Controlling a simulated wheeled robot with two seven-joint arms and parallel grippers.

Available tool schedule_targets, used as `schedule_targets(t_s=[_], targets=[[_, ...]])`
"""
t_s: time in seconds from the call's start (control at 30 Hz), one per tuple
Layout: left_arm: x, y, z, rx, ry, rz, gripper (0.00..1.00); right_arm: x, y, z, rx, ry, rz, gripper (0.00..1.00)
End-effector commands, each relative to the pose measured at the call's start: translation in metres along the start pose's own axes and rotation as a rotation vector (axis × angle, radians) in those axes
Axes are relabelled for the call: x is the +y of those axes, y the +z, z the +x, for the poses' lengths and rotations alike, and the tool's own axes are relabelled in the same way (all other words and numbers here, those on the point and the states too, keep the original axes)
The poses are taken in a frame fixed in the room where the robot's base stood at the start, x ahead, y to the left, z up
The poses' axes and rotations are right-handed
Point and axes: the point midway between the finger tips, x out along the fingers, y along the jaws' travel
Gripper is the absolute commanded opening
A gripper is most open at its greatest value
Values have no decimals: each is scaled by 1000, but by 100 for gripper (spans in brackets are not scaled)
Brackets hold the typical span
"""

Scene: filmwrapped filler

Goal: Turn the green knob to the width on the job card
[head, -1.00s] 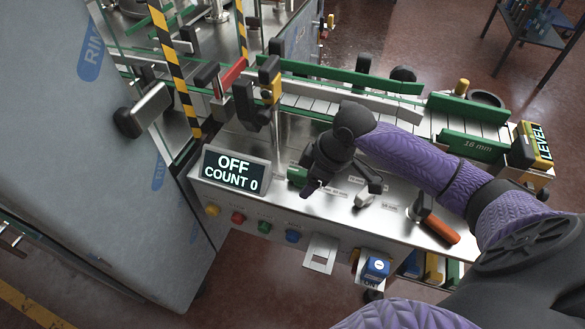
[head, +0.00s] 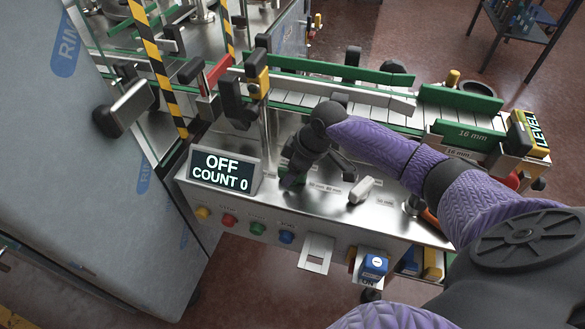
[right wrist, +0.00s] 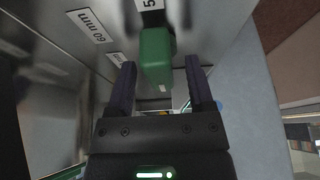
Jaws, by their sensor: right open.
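The green knob (right wrist: 157,60) shows in the right wrist view, between the two dark fingers of my right gripper (right wrist: 161,76). The fingers are apart, with a gap at each side of the knob. White labels lie around the knob; one reads "60 mm" (right wrist: 88,26), and another behind the knob is partly hidden. I cannot make out a job card for certain. My left gripper is out of view.
A display (head: 225,171) reads "OFF, COUNT 0" left of the gripper. Below it are several coloured buttons (head: 257,229). A white handle (head: 361,190) stands on the panel to the right. The green-railed conveyor (head: 340,90) runs behind, with a "16 mm" plate (head: 465,136).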

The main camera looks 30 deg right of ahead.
Motion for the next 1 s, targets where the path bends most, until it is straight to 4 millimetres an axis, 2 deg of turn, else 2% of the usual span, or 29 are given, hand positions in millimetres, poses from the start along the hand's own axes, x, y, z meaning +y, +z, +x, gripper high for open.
schedule_targets(t_s=[0.03,0.3,0.33,0.67,0.87,1.0], targets=[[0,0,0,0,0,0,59,0,0,0,0,0,0,61],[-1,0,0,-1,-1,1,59,0,0,0,0,0,0,4],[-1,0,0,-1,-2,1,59,0,0,0,0,0,0,0],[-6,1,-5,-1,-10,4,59,0,0,-2,-1,6,18,0],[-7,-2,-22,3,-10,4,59,-1,-2,-5,-1,38,97,0],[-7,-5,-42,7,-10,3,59,-1,-2,-6,-1,79,197,0]])
